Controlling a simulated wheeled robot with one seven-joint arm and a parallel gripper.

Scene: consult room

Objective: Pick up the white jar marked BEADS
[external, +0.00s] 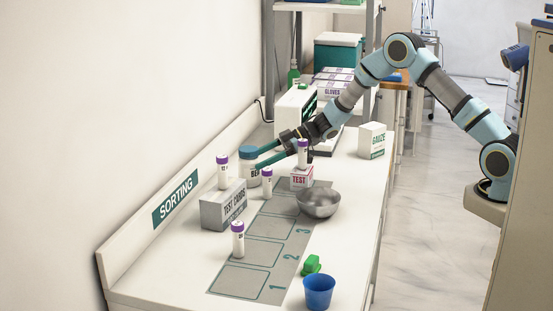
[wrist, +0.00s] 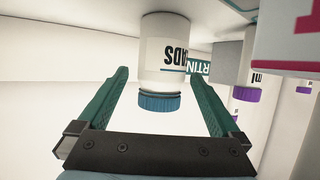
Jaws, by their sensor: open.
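The white jar marked BEADS (external: 249,169) has a blue lid and stands upright on the counter toward the wall, behind the grey box. In the wrist view the same jar (wrist: 164,52) appears upside down, with its blue lid toward me. My gripper (external: 268,158) has two green fingers and is open. In the wrist view my gripper (wrist: 165,88) has one finger on each side of the jar's lid end, with gaps between. In the external view the fingers hide part of the jar's label. Whether either finger touches the jar, I cannot tell.
A white TEST box (external: 301,181) with a purple-capped tube on it stands right of the jar. A grey TEST CARDS box (external: 222,208) also bears a purple-capped tube. A metal bowl (external: 318,203), GAUZE box (external: 371,141) and blue cup (external: 319,291) stand on the counter.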

